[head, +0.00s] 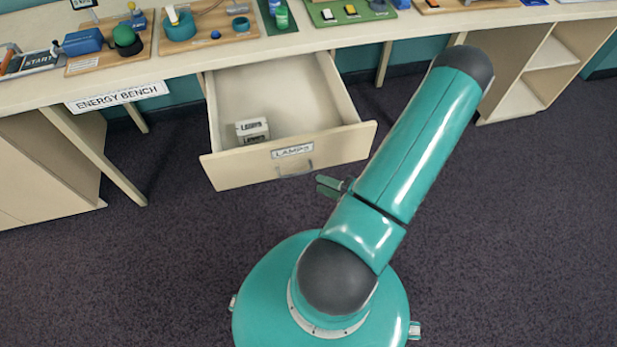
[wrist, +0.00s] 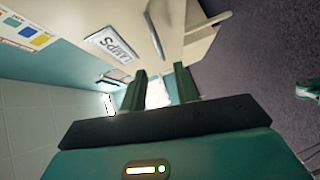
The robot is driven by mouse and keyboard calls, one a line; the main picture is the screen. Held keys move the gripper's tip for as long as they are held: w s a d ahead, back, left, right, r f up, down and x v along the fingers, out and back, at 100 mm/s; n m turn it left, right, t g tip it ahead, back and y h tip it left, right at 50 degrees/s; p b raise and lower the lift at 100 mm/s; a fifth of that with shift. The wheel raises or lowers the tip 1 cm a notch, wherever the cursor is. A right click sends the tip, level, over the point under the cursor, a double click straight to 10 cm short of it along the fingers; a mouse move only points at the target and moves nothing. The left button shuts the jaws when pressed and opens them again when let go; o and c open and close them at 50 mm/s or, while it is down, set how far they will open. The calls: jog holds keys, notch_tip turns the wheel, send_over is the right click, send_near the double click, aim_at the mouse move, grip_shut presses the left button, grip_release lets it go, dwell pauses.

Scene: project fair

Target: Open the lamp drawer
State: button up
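The lamp drawer (head: 239,168), labelled LAMPS, is pulled well out from under the bench. A small pale block-like item with dark slots (head: 252,130) lies inside it. The drawer's grey handle (head: 296,170) is on its front below the label. My gripper (head: 322,186) is just to the right of the handle, apart from it. In the wrist view the fingers of my gripper (wrist: 161,80) are spread with nothing gripped between them. The LAMPS label (wrist: 112,44) and the dark handle bar (wrist: 155,35) show beyond the fingers.
The Energy Bench top (head: 200,66) carries several project boards at the back. A bench leg (head: 95,155) and cabinet stand left of the drawer, an open shelf unit (head: 535,75) to the right. The dark carpet (head: 130,270) in front is clear.

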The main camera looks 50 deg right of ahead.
jog(key=v, duration=0.3)
jog(key=shift+s+d+r, duration=0.1)
jog(key=shift+s+d, duration=0.05)
jog(key=shift+s, duration=0.2)
